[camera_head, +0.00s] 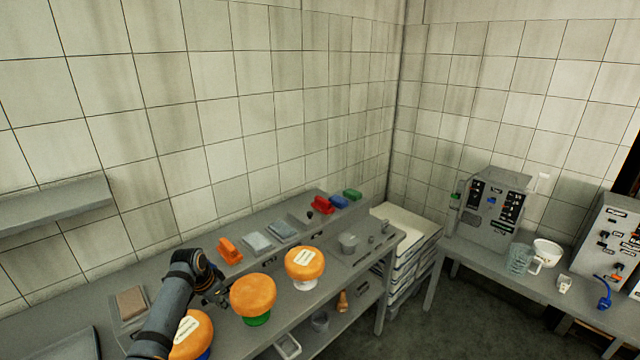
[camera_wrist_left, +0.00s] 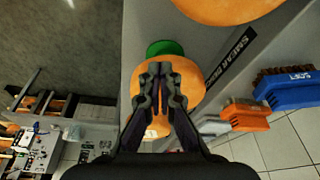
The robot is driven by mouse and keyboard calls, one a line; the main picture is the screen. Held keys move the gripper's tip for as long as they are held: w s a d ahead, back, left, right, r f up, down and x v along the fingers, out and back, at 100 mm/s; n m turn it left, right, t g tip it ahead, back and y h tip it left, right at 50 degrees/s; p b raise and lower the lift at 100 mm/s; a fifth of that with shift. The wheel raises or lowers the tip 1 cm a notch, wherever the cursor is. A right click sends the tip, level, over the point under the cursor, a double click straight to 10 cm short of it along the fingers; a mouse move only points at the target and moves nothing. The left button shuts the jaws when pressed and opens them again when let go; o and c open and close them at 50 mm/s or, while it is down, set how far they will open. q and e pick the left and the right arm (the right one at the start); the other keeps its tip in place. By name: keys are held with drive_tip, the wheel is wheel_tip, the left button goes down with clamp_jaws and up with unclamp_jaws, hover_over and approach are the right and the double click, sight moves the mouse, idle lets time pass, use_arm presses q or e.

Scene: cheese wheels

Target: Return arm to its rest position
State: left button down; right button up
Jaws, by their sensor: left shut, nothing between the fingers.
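My left gripper (camera_head: 222,299) is shut and empty, just left of the middle orange cheese wheel on a green stand (camera_head: 253,293). I cannot tell whether it touches the wheel. In the left wrist view its fingers (camera_wrist_left: 160,85) are together in front of an orange wheel (camera_wrist_left: 186,72) with green below it. Another labelled wheel (camera_head: 305,261) sits on a white stand farther along the bench. A third labelled wheel (camera_head: 196,333) with blue below it is nearer, partly hidden by my left arm. My right gripper is not in view.
The grey bench (camera_head: 340,268) runs along the tiled wall. An orange block-like tool (camera_head: 230,251), folded cloths (camera_head: 257,242) and red, blue and green items stand at its back. Stacked trays (camera_head: 405,222) fill the corner. A side table (camera_head: 468,248) holds a control box (camera_head: 495,208).

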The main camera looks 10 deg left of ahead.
use_arm(q)
drive_tip(key=s+d+f, duration=0.5)
drive_tip(key=s, duration=0.4)
drive_tip(key=s+d+r+n+y, duration=0.1)
drive_tip(key=s+d+r+n, duration=0.15)
drive_tip(key=s, duration=0.85)
drive_tip(key=s+d+r+n+y, duration=0.1)
drive_tip(key=s+d+r+n, duration=0.2)
drive_tip(key=s, duration=0.8)
wheel_tip(320, 180, down, 34)
drive_tip(key=s+a+m+b, duration=0.1)
drive_tip(key=s+a+b, duration=0.1)
drive_tip(key=b, duration=0.6)
drive_tip(key=s+a+f+g+b, duration=0.1)
drive_tip(key=s+f+b, duration=0.4)
drive_tip(key=s+f, duration=1.3)
wheel_tip(320, 180, down, 4)
drive_tip(key=shift+s+a+r+g, duration=0.1)
drive_tip(key=shift+s+a+g, duration=0.1)
drive_tip(key=shift+g, duration=0.2)
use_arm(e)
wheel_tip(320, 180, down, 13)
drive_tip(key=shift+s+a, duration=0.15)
use_arm(q)
drive_tip(key=shift+d, duration=0.1)
